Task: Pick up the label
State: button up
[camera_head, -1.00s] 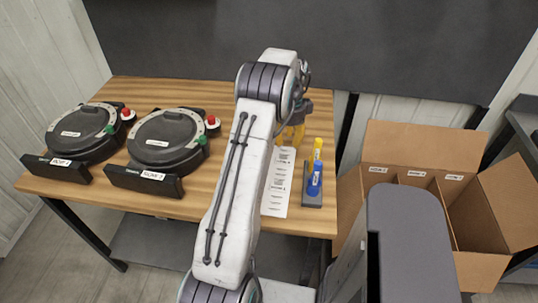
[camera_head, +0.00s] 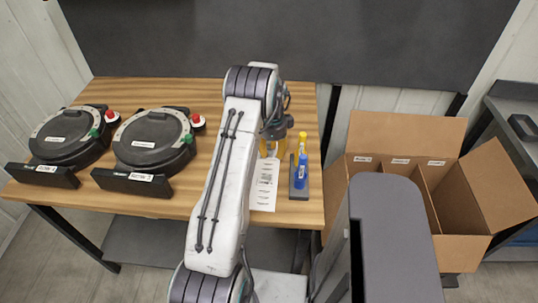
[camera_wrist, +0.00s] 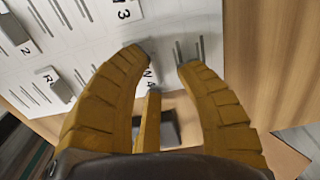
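A white label sheet (camera_head: 264,187) lies on the wooden table, partly hidden by my arm. In the wrist view the sheet (camera_wrist: 75,45) carries small labels with dark characters, among them a label marked 3 (camera_wrist: 124,10) and a label marked 2 (camera_wrist: 13,27). Another label (camera_wrist: 151,80), with N and what seems a 4, shows between my yellow fingers and is partly hidden. My gripper (camera_wrist: 164,60) is open, with its fingertips apart over the sheet on either side of this label. Contact with the sheet cannot be told. The gripper (camera_head: 275,140) is at the sheet's far end in the head view.
A dark holder (camera_head: 299,193) with a blue and a yellow marker stands right of the sheet. Two black round devices (camera_head: 153,140) (camera_head: 70,137) stand at the left. An open cardboard box (camera_head: 487,222) with compartments is at the right. Bare table lies behind the devices.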

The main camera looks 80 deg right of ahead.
jog(key=shift+c, duration=0.2)
grip_shut()
dwell(0.3)
